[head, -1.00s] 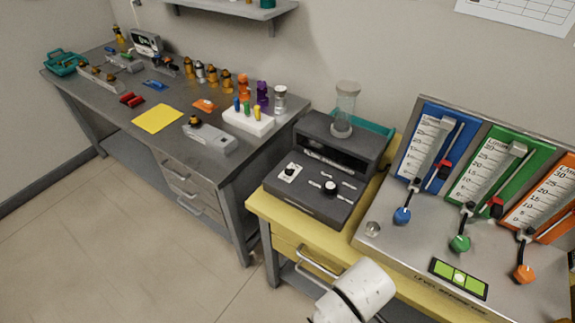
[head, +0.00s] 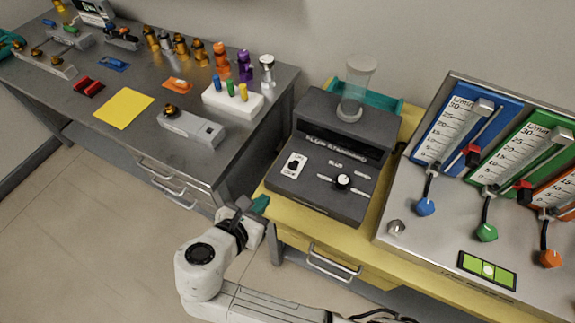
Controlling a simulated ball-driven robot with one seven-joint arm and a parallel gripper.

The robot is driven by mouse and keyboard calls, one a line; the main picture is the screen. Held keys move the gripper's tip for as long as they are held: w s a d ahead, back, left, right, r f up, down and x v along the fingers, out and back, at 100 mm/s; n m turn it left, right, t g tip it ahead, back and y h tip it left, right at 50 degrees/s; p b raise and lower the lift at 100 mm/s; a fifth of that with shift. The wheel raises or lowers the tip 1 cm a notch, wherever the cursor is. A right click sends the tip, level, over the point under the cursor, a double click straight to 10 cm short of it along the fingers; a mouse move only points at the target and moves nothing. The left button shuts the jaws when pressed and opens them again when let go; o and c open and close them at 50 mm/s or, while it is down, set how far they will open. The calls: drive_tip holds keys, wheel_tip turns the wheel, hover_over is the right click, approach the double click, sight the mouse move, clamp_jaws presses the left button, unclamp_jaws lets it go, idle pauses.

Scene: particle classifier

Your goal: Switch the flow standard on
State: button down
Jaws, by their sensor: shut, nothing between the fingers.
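The flow standard (head: 320,203) is a dark grey sloped box on the yellow bench, with a clear cylinder (head: 357,88) on its top. The switch's on or off position is too small to tell. My gripper (head: 262,204) is shut and empty, with teal fingertips. It is in front of and left of the flow standard, near the bench's left front corner, apart from the switch.
The grey bench (head: 130,140) at left holds several small fittings and a white block (head: 233,103). A drawer handle (head: 335,262) projects from the yellow bench.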

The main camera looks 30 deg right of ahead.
approach(291, 168)
drive_tip(key=shift+w+d+f+p, duration=0.1)
drive_tip(key=shift+d+f+p, duration=0.15)
drive_tip(key=shift+f, duration=0.35)
drive_tip(key=shift+d+f+p, duration=0.2)
drive_tip(key=shift+f, duration=0.45)
drive_tip(key=w+d, duration=0.2)
drive_tip(key=shift+d+f+p, duration=0.2)
drive_tip(key=shift+d+p, duration=0.2)
drive_tip(key=shift+w+d, duration=0.4)
drive_tip(key=shift+d, duration=0.05)
drive_tip(key=shift+w+f, duration=0.1)
